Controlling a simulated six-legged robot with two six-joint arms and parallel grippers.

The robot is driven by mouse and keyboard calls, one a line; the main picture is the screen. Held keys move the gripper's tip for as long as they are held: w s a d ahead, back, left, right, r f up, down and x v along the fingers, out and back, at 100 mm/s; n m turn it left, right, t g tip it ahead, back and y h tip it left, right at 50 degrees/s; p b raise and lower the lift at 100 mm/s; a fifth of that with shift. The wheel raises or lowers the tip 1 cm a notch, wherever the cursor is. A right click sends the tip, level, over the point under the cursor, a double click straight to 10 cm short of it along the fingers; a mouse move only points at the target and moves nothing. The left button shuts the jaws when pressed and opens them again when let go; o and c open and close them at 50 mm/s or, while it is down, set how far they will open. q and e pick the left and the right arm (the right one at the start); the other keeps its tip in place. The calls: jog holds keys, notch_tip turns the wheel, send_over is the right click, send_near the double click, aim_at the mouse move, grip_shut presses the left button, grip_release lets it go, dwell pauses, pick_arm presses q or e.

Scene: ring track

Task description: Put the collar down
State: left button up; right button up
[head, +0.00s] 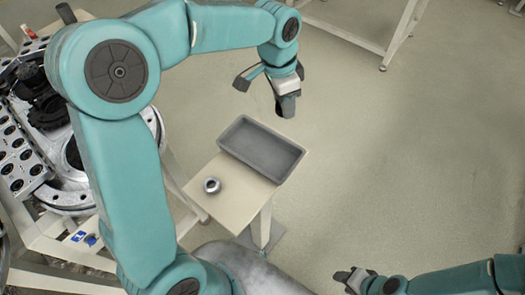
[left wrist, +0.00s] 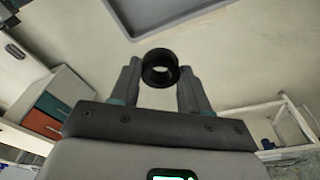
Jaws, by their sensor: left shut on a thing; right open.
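My left gripper (head: 287,106) is shut on a dark ring-shaped collar, which shows between its fingertips in the left wrist view (left wrist: 160,82). In the head view the fingers hide the collar. The gripper is up and to the right of a small pale table (head: 235,200), beyond the far edge of a grey tray in the picture. My right gripper (head: 348,278) is open and empty at the bottom of the head view, to the right of the table.
A grey rectangular tray (head: 249,163) lies on the table and looks empty. A silver ring-shaped part (head: 212,191) stands on the table left of it. A bench with black and metal machine parts (head: 70,195) is at the left. Floor on the right is clear.

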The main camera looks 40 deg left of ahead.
pick_arm(q)
jog(key=s+a+r+m+b, duration=0.1)
jog(key=s+a+r+m, duration=0.3)
jog(key=m, duration=0.5)
jog(key=m+g+b, duration=0.1)
jog(key=m, duration=0.1)
send_over(261, 152)
jog(key=shift+h, duration=0.4)
jog(key=f, duration=1.4)
jog(key=shift+a, duration=0.35)
notch_tip(261, 152, down, 5)
jog(key=shift+f, duration=0.1)
jog(key=shift+b, duration=0.4)
jog(key=o, duration=1.3)
jog(key=shift+c, duration=0.2)
